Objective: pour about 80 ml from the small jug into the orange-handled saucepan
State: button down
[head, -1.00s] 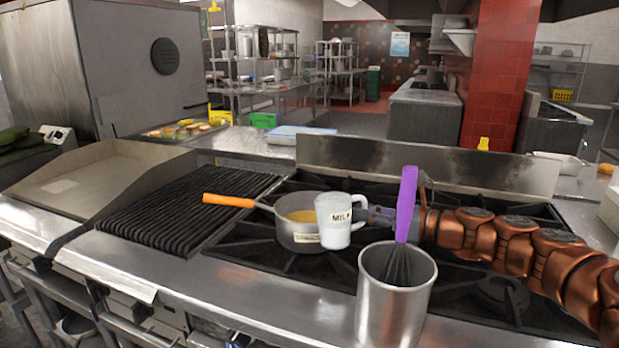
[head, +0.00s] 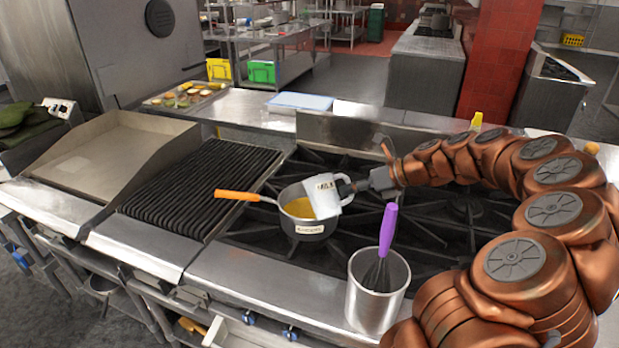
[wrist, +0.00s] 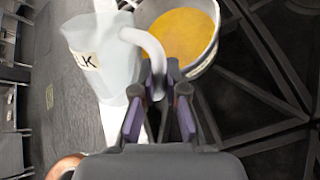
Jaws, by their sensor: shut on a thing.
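The small white jug (head: 323,198) has a MILK label and hangs over the right part of the saucepan, tilted a little with its top leaning left. No stream from it can be made out. My gripper (wrist: 160,88) is shut on the jug's handle (wrist: 148,45); in the head view my gripper (head: 356,186) is right of the jug. The grey saucepan (head: 305,226) stands on the stove, with its orange handle (head: 236,195) pointing left. It holds yellow-orange liquid (wrist: 188,38). The jug's contents are hidden.
A metal container (head: 374,310) with a purple-handled whisk (head: 388,228) stands in front, right of the saucepan. A ribbed grill (head: 195,190) lies to the left. Black burner grates (head: 440,235) surround the pan. A tray of food (head: 185,96) is at the back left.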

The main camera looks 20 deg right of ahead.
jog(key=shift+w+p, duration=0.1)
jog(key=shift+p, duration=0.25)
jog(key=shift+r+m+g+p, duration=0.3)
jog(key=shift+g+p, duration=0.2)
jog(key=shift+p, duration=0.65)
jog(key=f+g+p, duration=0.1)
jog(key=p, duration=0.2)
jog(key=shift+r+p, duration=0.1)
jog(key=shift+p, duration=0.35)
jog(key=shift+r+m+g, duration=0.1)
jog(key=shift+m+g, duration=0.2)
jog(key=shift+g, duration=0.3)
